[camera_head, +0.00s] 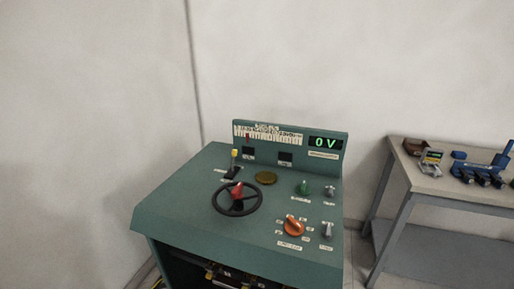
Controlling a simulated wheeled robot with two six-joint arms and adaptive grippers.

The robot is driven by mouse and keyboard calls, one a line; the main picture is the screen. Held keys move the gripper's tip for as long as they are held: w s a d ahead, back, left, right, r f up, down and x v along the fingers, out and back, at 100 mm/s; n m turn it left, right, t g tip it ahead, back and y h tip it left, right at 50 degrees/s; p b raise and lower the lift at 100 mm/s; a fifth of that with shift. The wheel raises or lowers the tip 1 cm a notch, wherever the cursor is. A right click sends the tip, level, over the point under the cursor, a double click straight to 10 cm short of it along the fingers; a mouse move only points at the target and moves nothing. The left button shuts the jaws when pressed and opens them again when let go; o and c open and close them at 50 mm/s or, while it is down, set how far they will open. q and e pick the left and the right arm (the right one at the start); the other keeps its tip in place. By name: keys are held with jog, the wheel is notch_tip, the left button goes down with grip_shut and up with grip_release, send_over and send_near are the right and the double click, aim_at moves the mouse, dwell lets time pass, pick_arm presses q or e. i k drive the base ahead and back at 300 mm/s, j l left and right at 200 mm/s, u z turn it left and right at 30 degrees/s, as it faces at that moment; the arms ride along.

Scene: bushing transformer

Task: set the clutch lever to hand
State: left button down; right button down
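A small lever with a yellow knob (234,154) stands on a dark base (232,173) at the back left of the green control desk (185,205). It looks like the clutch lever. Small white labels lie around its base, too small to read, so I cannot tell which position it is set to. Neither of my grippers shows in the head view.
A black handwheel with a red hub (238,191) sits just in front of the lever. A brass disc (265,178), a green knob (304,187) and an orange knob (293,226) are to the right. A grey bench (440,188) stands right.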

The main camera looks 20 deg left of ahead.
aim_at(235, 152)
jog(key=j+z, duration=0.15)
jog(key=j, duration=0.65)
jog(key=j+z, duration=0.15)
jog(key=j, duration=0.6)
jog(key=k+j+z, duration=0.15)
jog(key=j, duration=0.65)
